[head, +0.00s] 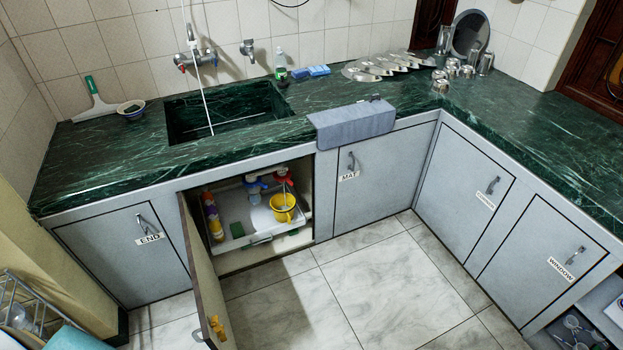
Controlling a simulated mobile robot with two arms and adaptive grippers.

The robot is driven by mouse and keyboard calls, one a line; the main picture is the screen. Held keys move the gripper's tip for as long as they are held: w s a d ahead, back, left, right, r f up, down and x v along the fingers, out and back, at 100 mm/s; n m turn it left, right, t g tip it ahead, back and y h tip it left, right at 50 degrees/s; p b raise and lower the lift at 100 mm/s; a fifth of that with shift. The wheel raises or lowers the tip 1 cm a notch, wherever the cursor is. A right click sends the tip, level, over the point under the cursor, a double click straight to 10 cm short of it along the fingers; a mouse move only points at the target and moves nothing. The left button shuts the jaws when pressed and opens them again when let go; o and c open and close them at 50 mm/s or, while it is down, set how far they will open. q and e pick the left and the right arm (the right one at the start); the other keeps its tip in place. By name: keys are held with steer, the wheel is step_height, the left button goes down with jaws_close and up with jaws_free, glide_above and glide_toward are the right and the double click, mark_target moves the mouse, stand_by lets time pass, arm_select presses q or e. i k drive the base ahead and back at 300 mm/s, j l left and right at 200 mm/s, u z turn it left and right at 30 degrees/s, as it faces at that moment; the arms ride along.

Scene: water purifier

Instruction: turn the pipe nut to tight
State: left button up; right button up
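Under the sink, the cabinet (263,208) stands open. Inside, near its top, are a blue fitting (254,186) and a red fitting (284,174) on pipework. Which part is the pipe nut, and how tight it is, is too small to tell. A yellow mug (283,207) sits below the red fitting and hides what is behind it. Neither of my grippers is in view.
The open cabinet door (205,270) juts out to the left of the opening. A bottle (212,217) stands inside at the left. A grey cloth (352,123) hangs over the counter edge. The tiled floor (345,285) in front is clear.

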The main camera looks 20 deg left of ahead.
mark_target(287, 178)
steer(key=i+l+u, duration=0.25)
steer(key=i+l, duration=0.65)
steer(key=i, duration=0.05)
